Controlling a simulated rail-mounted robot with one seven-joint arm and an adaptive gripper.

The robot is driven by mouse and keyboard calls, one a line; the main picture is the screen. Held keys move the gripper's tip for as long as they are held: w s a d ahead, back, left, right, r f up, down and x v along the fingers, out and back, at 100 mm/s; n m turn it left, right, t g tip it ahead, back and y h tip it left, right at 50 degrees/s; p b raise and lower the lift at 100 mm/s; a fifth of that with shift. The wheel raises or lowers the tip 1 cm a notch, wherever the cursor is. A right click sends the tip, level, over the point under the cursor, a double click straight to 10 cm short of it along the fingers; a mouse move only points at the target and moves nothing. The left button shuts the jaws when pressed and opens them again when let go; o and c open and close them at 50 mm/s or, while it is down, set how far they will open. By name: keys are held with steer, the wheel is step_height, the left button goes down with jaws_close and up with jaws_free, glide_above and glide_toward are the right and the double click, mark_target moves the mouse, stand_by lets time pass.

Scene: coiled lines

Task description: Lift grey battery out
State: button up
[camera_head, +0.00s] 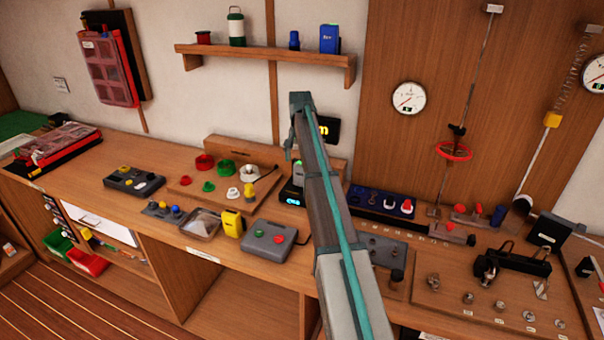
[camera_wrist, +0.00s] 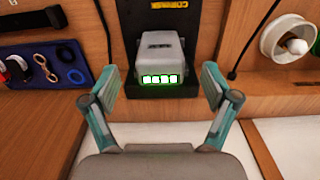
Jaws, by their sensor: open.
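The grey battery (camera_wrist: 160,58) sits upright in a black charger (camera_wrist: 192,88) in the wrist view. A row of lit green-edged indicators shows on its lower front. My gripper (camera_wrist: 160,84) is open, with one teal finger to the left of the battery and one to the right. The fingers appear apart from it, with nothing held between them. In the head view my arm crosses in front of this spot. A black panel with yellow lettering (camera_head: 327,129) and a small cyan display (camera_head: 293,201) show beside the arm. The battery is mostly hidden there.
A blue tray (camera_wrist: 20,60) with a shackle and rings lies left of the charger in the wrist view. A white spool (camera_wrist: 288,40) with a black cable is at the right. A grey two-button box (camera_head: 268,241) stands nearer the bench's front edge.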

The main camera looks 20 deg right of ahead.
mark_target(301, 171)
steer(key=shift+w+d+f+p, duration=0.1)
steer(key=shift+f+p, duration=1.15)
steer(key=shift+f, duration=1.55)
steer(key=c, duration=1.5)
steer(key=shift+r, duration=0.15)
step_height(301, 171, up, 9)
steer(key=b, duration=0.3)
steer(key=shift+r, duration=0.1)
steer(key=shift+r+p, duration=0.55)
steer(key=shift+r, duration=0.9)
